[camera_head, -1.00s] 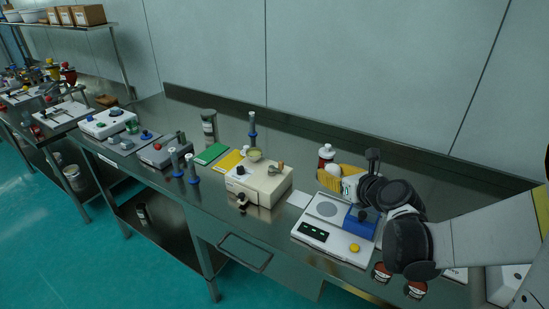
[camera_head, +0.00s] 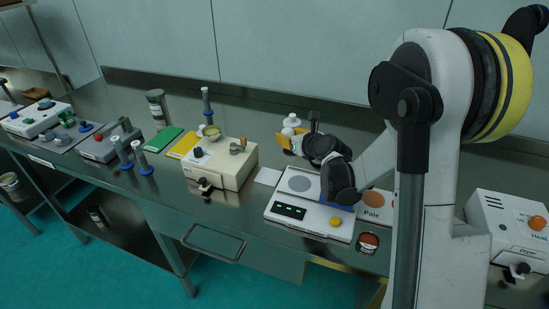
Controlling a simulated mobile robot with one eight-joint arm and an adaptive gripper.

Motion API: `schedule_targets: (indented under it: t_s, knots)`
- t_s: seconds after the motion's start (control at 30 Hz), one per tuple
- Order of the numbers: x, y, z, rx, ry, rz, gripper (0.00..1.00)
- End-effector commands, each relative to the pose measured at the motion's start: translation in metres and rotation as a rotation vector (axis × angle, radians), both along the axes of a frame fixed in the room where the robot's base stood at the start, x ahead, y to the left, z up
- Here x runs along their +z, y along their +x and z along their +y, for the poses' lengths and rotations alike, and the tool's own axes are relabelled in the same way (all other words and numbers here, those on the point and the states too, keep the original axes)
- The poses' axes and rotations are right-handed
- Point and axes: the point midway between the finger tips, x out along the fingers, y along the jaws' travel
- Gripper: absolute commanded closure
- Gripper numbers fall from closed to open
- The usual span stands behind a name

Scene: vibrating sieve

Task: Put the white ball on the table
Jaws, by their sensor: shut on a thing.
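The white ball (camera_head: 288,131) shows at the left tip of my gripper (camera_head: 303,135), in front of the yellow holder (camera_head: 284,144) at the back of the table. My gripper is shut on the ball; the contact itself is small and partly hidden. I cannot tell whether the ball still touches the holder. The steel table (camera_head: 236,210) runs across the view, with my arm reaching over its right part.
A scale (camera_head: 302,219) stands in front of my gripper, and a cream device (camera_head: 230,170) stands to its left. A white-capped bottle (camera_head: 291,117) is behind the ball. A dryer (camera_head: 505,229) stands at right. Bare tabletop lies left of the scale.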

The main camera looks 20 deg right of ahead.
Motion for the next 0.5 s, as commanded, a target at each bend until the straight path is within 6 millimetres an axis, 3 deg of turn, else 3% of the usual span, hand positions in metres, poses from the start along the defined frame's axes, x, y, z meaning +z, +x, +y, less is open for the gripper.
schedule_targets:
  t_s: [0.1,0.2,0.37,0.5]
  knots:
    - [-0.017,-0.003,0.024,0.004,-0.001,0.000,0.92]
    - [-0.022,-0.004,0.034,0.002,-0.001,0.000,0.92]
    - [-0.029,-0.005,0.038,-0.001,0.000,0.000,0.92]
    - [-0.053,-0.005,0.037,-0.001,0.000,0.000,0.92]
